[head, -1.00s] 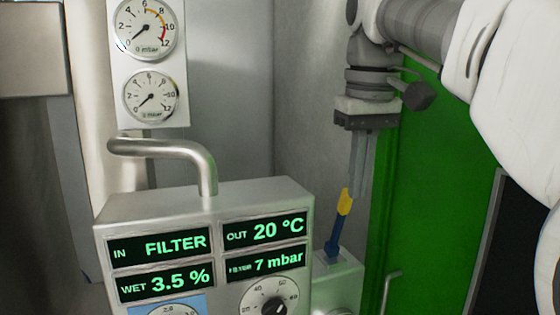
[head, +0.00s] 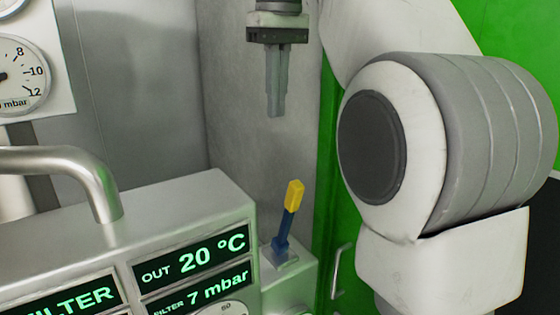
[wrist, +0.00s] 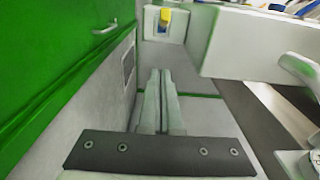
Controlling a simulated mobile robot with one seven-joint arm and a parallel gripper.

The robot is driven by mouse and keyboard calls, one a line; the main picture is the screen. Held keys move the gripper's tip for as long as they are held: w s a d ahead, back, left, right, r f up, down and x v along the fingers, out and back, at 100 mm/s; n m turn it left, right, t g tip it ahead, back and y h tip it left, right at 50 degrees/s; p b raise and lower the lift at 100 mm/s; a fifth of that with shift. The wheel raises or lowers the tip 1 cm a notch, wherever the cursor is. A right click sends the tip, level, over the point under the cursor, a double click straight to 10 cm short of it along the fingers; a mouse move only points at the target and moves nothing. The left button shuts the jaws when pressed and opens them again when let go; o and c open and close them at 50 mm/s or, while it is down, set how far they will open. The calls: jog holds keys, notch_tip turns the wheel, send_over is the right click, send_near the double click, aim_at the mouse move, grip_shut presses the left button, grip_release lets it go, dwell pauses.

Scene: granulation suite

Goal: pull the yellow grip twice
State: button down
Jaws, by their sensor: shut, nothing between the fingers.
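The yellow grip (head: 294,193) tops a blue lever (head: 284,230) that stands up, leaning slightly right, from a small grey box (head: 290,284) beside the display panel. In the wrist view the yellow grip (wrist: 166,17) is at the top, well beyond the fingertips. My gripper (head: 275,114) points down in the head view, above and a little left of the grip, with a clear gap between them. Its fingers are together and empty. In the wrist view my gripper (wrist: 160,72) also shows closed fingers, with nothing between them.
The panel (head: 195,200) with green readouts stands left of the lever, with a bent metal pipe (head: 75,165) on top. A gauge (head: 15,75) hangs on the left wall. A green door (head: 340,215) with a handle (head: 340,270) is on the right. Space above the lever is free.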

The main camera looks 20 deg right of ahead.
jog(key=shift+w, duration=0.2)
dwell(0.3)
jog(key=b, duration=0.4)
send_over(287, 220)
jog(key=w, duration=0.2)
jog(key=shift+s+d+f, duration=0.1)
jog(key=shift+d+f, duration=0.05)
jog(key=shift+f, duration=2.65)
jog(key=shift+d+f, duration=0.15)
jog(key=shift+f, duration=2.6)
jog(key=shift+s+f, duration=0.1)
